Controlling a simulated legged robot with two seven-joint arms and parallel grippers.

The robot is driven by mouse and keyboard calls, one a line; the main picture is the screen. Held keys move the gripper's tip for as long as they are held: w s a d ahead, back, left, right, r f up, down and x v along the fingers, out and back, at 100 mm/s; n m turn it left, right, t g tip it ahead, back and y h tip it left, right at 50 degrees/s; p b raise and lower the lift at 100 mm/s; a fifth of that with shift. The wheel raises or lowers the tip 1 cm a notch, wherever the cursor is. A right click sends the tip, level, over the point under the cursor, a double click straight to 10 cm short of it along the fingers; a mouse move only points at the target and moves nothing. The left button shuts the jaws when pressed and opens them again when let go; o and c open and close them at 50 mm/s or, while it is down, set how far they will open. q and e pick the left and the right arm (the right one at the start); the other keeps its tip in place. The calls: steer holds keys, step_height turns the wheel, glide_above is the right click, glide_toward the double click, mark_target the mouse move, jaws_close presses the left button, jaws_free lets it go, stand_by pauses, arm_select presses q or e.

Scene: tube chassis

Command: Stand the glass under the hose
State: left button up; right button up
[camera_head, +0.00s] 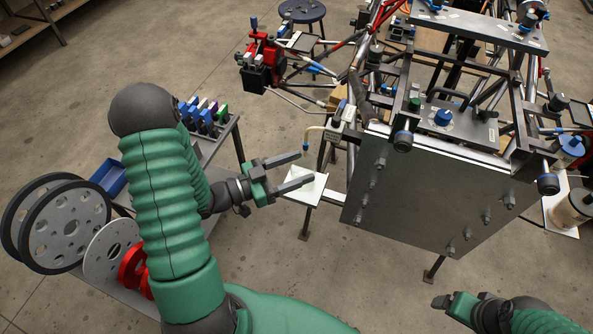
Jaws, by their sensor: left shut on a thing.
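My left gripper (306,168) reaches right from my green arm, its two dark fingers apart around a clear glass (309,171) that is very hard to make out. The glass is over or on a small white platform (303,193); I cannot tell whether it touches it. The hose (312,129), a pale bent tube with a blue end piece, comes down from the frame just above the fingertips. My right gripper (441,302) shows only in part at the bottom right, and its jaw opening cannot be made out.
The tube chassis with a grey metal panel (430,192) stands just right of the platform. A bench at left holds large reels (62,222), a blue bin (109,178) and several coloured items (206,112). A round stool (301,11) stands at the back. The floor in front is clear.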

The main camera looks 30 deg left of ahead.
arm_select(q)
steer(key=shift+f, duration=0.35)
steer(key=shift+d+r, duration=0.15)
steer(key=shift+d, duration=0.4)
steer(key=o, duration=1.4)
steer(key=shift+f, duration=0.2)
steer(key=shift+o, duration=0.2)
steer(key=shift+a, duration=0.35)
steer(key=shift+d+r, duration=0.1)
steer(key=shift+r, duration=0.2)
steer(key=p+v, duration=0.1)
steer(key=v, duration=1.1)
steer(key=shift+d+f, duration=0.1)
steer(key=shift+d, duration=0.05)
